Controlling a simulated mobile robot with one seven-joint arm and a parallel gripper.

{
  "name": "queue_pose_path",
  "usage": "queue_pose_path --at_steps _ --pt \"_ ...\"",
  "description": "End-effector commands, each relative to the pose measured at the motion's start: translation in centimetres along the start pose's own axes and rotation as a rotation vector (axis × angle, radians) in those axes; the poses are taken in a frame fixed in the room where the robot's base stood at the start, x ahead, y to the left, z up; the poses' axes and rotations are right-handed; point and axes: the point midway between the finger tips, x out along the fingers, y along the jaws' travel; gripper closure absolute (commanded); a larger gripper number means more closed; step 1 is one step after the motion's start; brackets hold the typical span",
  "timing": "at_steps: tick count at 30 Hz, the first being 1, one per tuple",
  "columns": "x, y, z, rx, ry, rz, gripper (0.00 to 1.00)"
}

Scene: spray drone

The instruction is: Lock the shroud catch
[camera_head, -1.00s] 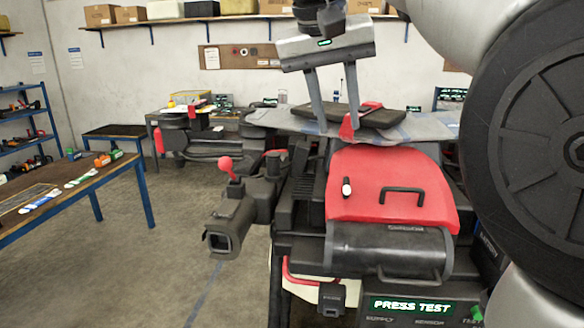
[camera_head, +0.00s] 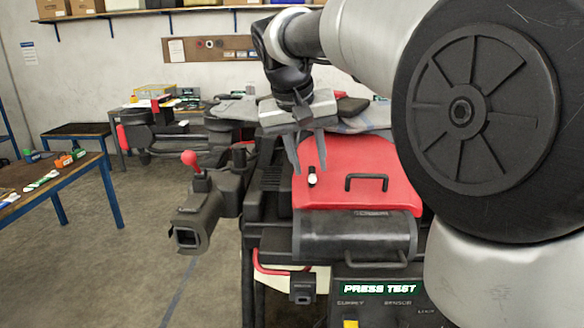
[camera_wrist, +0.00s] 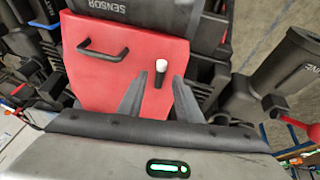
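The red shroud (camera_head: 350,190) is down on the drone's body and has a black handle (camera_head: 367,182). Its catch (camera_head: 312,179), a small dark lever with a white tip, is at the left of the shroud. In the wrist view the catch (camera_wrist: 160,74) shows lengthwise between my fingertips. My gripper (camera_head: 309,168) is open and empty, pointing down just above the catch. In the wrist view its two fingers (camera_wrist: 161,80) are apart, one on each side of the catch. I cannot tell whether either finger touches it.
A black cylinder (camera_head: 355,236) lies in front of the shroud, above a PRESS TEST panel (camera_head: 383,289). A camera-like nozzle (camera_head: 200,222) and a red-knobbed lever (camera_head: 190,159) stand left. A workbench (camera_head: 60,180) is further left, with open floor between.

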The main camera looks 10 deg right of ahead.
Motion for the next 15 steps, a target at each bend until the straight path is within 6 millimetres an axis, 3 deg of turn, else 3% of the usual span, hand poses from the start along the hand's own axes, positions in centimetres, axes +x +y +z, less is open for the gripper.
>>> queue_pose_path --at_steps 6,15 --pt "2.0 0.0 0.0 0.0 -0.002 0.001 0.68" --pt "2.2 0.0 0.0 0.0 0.0 0.0 0.68"
